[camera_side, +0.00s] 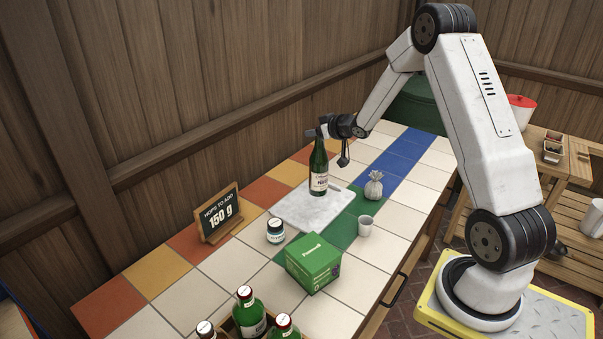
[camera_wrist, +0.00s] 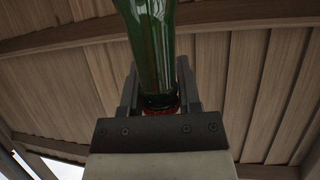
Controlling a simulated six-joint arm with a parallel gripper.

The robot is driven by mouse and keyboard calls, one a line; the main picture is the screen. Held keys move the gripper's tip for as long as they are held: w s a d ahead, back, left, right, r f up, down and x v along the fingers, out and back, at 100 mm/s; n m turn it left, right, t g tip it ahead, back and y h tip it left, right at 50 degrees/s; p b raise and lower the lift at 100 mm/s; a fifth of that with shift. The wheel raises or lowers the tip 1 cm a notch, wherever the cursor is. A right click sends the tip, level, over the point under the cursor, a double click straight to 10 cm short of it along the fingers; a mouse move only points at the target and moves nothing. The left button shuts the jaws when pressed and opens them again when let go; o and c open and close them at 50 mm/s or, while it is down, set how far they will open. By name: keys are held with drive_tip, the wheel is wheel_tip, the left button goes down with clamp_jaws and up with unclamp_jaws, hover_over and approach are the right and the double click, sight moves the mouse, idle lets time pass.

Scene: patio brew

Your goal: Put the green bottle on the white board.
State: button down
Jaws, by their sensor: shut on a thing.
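The green bottle (camera_side: 318,168) with a white label stands upright at the white board (camera_side: 290,208) in the side view. Its base appears to be at the board's surface, but I cannot tell whether it touches. My gripper (camera_side: 320,133) is shut on the bottle's neck from the side. In the wrist view the green bottle (camera_wrist: 154,45) rises between the two fingers of my gripper (camera_wrist: 160,90), with a red band near the fingers. The bottle's top is mostly hidden by the gripper in the side view.
A small sack (camera_side: 373,186), a white cup (camera_side: 365,226), a green box (camera_side: 313,264) and a small jar (camera_side: 275,231) stand near the board. A chalkboard sign (camera_side: 219,214) is at the left. A crate (camera_side: 228,328) with several bottles is at the front.

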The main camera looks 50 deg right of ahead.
drive_tip(key=shift+w+d+f, duration=0.3)
drive_tip(key=shift+w+f, duration=0.4)
drive_tip(key=shift+f, duration=0.05)
drive_tip(key=shift+w+f, duration=0.1)
drive_tip(key=shift+w+d+f, duration=0.1)
drive_tip(key=shift+w+f, duration=0.05)
drive_tip(key=shift+f, duration=1.8)
drive_tip(key=shift+c, duration=1.5)
unclamp_jaws()
drive_tip(key=shift+r, duration=0.15)
drive_tip(key=v, duration=1.2)
